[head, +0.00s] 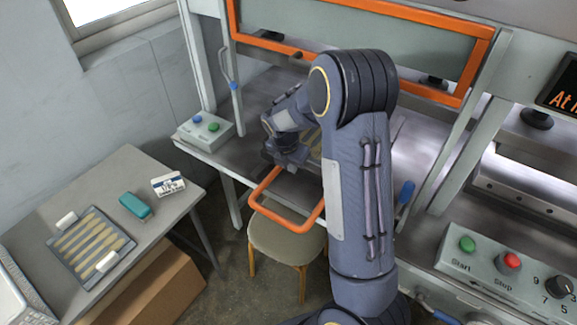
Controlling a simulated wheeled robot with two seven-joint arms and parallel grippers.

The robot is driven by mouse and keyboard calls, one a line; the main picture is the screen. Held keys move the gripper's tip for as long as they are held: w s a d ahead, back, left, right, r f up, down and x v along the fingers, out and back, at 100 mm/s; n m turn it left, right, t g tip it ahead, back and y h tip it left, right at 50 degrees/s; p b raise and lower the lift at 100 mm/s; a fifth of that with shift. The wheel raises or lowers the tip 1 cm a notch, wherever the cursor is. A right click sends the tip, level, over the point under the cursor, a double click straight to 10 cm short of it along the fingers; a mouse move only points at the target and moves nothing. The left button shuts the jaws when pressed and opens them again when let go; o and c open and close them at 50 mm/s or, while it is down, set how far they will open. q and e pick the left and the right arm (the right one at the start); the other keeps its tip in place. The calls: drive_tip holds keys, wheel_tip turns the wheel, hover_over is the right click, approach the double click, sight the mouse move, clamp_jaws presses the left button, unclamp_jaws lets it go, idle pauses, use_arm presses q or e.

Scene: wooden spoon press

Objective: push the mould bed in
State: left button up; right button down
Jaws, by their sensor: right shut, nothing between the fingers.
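The mould bed (313,146) lies at the front of the press, mostly hidden behind my right arm. Its orange loop handle (284,222) sticks out past the press's front edge, over a stool. My right gripper (284,163) is shut and empty. It is over the front edge of the press, at the inner end of the handle by the bed. I cannot tell whether it touches either. My left gripper is not in view.
An orange-framed guard (370,45) is raised above. A side table (110,180) at left holds a tray (62,248) of wooden pieces. The stool (268,240) stands below the handle.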

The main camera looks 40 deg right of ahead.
drive_tip(key=shift+d, duration=0.15)
drive_tip(key=w+d, duration=0.1)
drive_tip(key=d, duration=0.1)
drive_tip(key=w+d, duration=0.1)
drive_tip(key=d, duration=0.2)
drive_tip(key=w+d+p, duration=0.1)
drive_tip(key=d, duration=0.2)
drive_tip(key=shift+w+d, duration=0.1)
drive_tip(key=shift+w, duration=0.1)
